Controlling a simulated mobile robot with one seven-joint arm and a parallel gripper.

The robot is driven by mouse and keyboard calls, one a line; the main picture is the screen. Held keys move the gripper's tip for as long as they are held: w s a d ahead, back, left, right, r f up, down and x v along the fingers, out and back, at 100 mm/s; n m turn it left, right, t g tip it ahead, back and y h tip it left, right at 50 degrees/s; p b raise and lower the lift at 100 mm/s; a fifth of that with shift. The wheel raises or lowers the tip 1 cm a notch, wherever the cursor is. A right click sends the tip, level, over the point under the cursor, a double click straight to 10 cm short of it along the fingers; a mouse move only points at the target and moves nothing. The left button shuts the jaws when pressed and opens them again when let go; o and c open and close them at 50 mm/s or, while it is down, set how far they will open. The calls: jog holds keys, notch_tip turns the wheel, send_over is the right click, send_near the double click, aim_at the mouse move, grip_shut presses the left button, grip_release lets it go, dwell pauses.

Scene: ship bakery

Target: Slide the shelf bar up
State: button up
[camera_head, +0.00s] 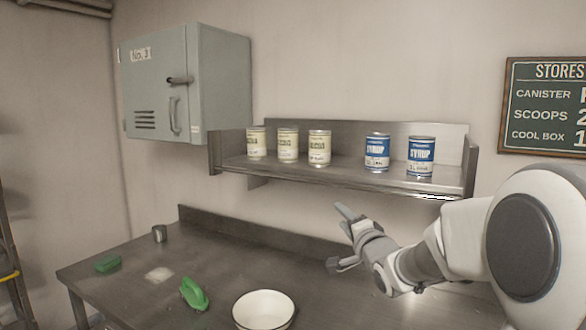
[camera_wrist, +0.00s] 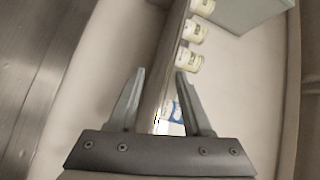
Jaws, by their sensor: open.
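The metal wall shelf (camera_head: 345,180) has a raised back and end plates. A thin strip runs along its front edge; I cannot tell whether this strip is the separate shelf bar. In the wrist view the shelf edge (camera_wrist: 172,55) runs slantwise beyond and between my fingertips. My gripper (camera_head: 338,239) is open below the shelf, above the counter. Its two fingers (camera_wrist: 160,73) are spread, with nothing seen held between them. Three cream cans (camera_head: 288,145) stand on the shelf's left half, and two blue syrup cans (camera_head: 377,152) on its right.
A grey wall cabinet (camera_head: 185,85) hangs left of the shelf. On the metal counter (camera_head: 225,265) are a white bowl (camera_head: 263,310), a green object (camera_head: 194,294), a green block (camera_head: 107,263), a pale patch (camera_head: 159,274) and a small metal cup (camera_head: 160,233). A stores board (camera_head: 545,105) hangs at right.

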aim_at(316, 183)
jog(key=shift+m+t+y, duration=0.5)
jog(key=shift+y, duration=0.2)
jog(key=p+x, duration=0.1)
jog(key=x, duration=0.5)
jog(key=r+p+x, duration=0.1)
jog(key=x, duration=0.5)
jog(key=p+x, duration=0.2)
jog(key=x, duration=0.4)
jog(key=shift+w+a+r, duration=0.2)
jog(key=shift+w+r, duration=0.05)
jog(key=shift+r, duration=0.05)
grip_shut()
dwell(0.3)
